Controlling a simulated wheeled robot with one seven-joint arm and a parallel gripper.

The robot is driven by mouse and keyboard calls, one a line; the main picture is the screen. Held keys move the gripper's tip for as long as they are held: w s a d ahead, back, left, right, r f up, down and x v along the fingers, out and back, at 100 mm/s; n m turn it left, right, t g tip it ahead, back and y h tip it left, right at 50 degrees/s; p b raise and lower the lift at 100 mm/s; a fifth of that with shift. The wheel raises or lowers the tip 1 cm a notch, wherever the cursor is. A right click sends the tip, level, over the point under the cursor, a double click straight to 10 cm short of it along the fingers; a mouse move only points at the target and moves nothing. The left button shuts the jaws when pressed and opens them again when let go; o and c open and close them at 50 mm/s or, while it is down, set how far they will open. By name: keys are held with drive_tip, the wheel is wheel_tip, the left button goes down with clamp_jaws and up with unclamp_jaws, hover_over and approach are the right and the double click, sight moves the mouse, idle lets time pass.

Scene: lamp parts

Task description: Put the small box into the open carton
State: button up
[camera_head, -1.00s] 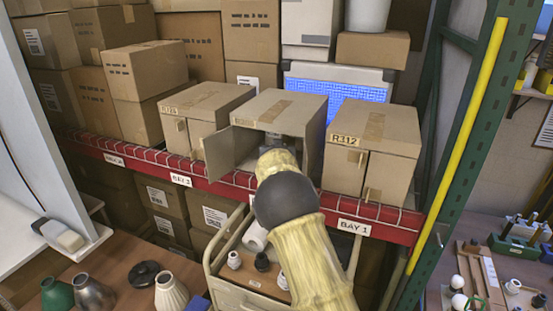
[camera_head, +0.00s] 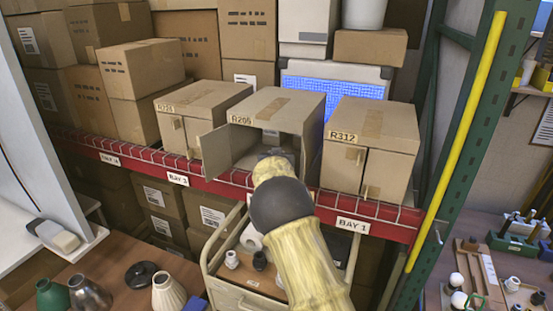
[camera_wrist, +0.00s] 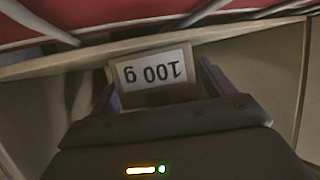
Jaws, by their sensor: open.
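The open carton R205 (camera_head: 290,107) stands in the middle of the shelf, its left flap (camera_head: 214,152) swung out. My gripper (camera_head: 271,152) is at its opening, mostly hidden by my own arm in the head view. In the wrist view a small box (camera_wrist: 155,74) with a white "100 g" label, upside down in the picture, sits between the two fingers of my gripper (camera_wrist: 158,90). The fingers are open. Whether either finger touches the box is unclear. A pale patch (camera_head: 270,137) shows inside the carton, too small to identify.
Closed carton R312 (camera_head: 371,150) stands close on the right and another carton (camera_head: 199,112) on the left. The red shelf rail (camera_head: 205,187) runs along the front. A cart (camera_head: 253,288) with small parts stands below.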

drive_tip(key=shift+w+r, duration=0.1)
drive_tip(key=shift+r, duration=0.05)
drive_tip(key=shift+s, duration=0.25)
drive_tip(key=b+v, duration=0.5)
drive_tip(key=v, duration=0.6)
drive_tip(key=shift+s+r, duration=0.2)
drive_tip(key=shift+s, duration=0.05)
drive_tip(key=shift+s+d, duration=0.1)
idle(0.6)
